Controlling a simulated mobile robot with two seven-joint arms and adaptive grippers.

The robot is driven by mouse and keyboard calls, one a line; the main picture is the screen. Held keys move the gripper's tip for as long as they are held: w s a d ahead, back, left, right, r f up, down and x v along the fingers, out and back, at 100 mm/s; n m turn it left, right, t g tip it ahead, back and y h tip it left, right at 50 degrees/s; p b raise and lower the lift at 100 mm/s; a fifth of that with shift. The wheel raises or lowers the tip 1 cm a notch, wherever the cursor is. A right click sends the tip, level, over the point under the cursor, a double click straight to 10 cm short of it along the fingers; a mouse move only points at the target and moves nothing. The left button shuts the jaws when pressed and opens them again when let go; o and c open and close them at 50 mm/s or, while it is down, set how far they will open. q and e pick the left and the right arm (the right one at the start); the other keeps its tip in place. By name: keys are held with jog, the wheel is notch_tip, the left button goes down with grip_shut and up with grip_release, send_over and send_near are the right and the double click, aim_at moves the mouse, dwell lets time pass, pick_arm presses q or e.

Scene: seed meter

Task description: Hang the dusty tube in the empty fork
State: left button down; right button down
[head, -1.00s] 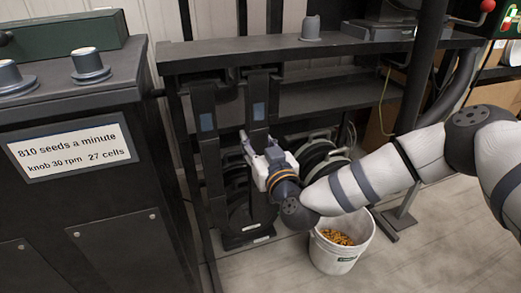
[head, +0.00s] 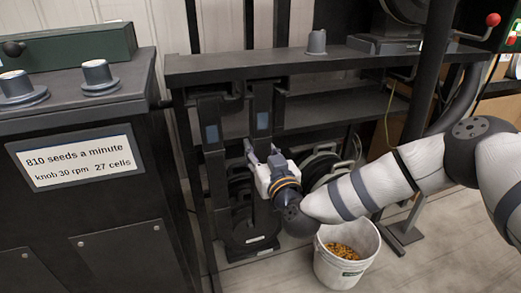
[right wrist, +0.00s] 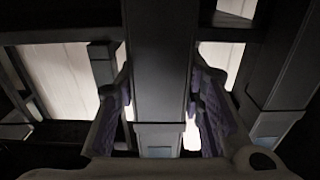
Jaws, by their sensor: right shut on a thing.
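Two long dark tubes hang side by side under the rack's top shelf in the head view. Each has a blue patch. My right gripper (head: 262,150) is shut across the right tube (head: 262,98), below its blue patch. In the right wrist view the tube (right wrist: 162,60) stands upright between the purple-padded fingers of the gripper (right wrist: 162,95). The left tube (head: 211,112) hangs apart from the gripper. Dust on either tube is too faint to tell. The forks are dark and hard to make out under the shelf. My left gripper is not in view.
The rack's top shelf (head: 340,58) runs above the tubes. A white bucket of seeds (head: 333,275) stands on the floor beneath my right arm. Dark round discs (head: 320,170) sit just right of the gripper. A black cabinet (head: 60,215) closes off the left.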

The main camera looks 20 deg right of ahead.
jog(key=shift+f, duration=0.45)
dwell(0.3)
jog(key=c, duration=1)
grip_release()
jog(key=s, duration=1.2)
jog(key=shift+d, duration=0.25)
